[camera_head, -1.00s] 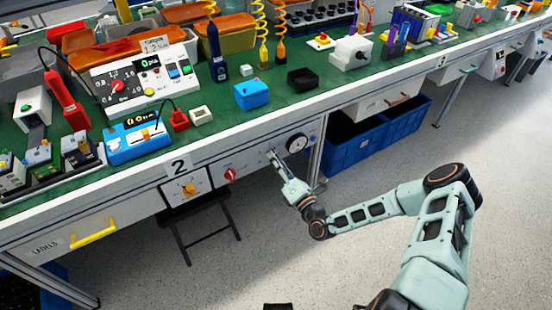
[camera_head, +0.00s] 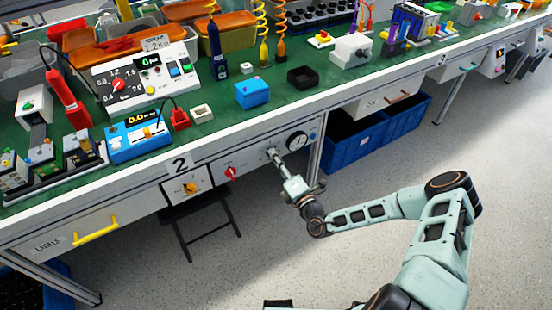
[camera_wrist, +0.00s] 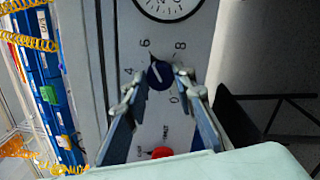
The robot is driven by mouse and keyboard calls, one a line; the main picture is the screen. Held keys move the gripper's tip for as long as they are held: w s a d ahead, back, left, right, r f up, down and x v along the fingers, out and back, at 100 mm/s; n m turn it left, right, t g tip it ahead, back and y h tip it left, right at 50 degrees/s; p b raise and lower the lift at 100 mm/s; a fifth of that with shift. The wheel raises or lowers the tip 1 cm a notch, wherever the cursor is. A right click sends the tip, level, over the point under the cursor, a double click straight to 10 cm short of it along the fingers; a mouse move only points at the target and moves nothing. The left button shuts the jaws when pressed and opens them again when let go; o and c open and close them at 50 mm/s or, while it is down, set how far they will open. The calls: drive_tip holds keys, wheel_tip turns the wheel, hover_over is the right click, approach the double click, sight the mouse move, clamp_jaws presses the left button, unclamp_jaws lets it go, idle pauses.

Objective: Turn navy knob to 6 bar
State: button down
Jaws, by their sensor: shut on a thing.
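The navy knob (camera_wrist: 160,76) sits on a pale panel at the centre of the wrist view. The numbers 4, 6, 8 and 0 show around it, and its pointer faces up-left, close to the 6. My gripper (camera_wrist: 158,86) is shut on the knob, with one finger on each side. In the head view, my gripper (camera_head: 276,155) reaches the panel front under the bench, and it hides most of the knob there.
A round gauge (camera_head: 297,141) is right of the knob and a red knob (camera_head: 231,173) is left of it. Blue crates (camera_head: 352,148) stand under the bench at right.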

drive_tip(key=c, duration=1.6)
unclamp_jaws()
drive_tip(key=r+v, duration=0.1)
drive_tip(key=v, duration=1.1)
drive_tip(key=shift+f, duration=0.5)
drive_tip(key=shift+s, duration=0.15)
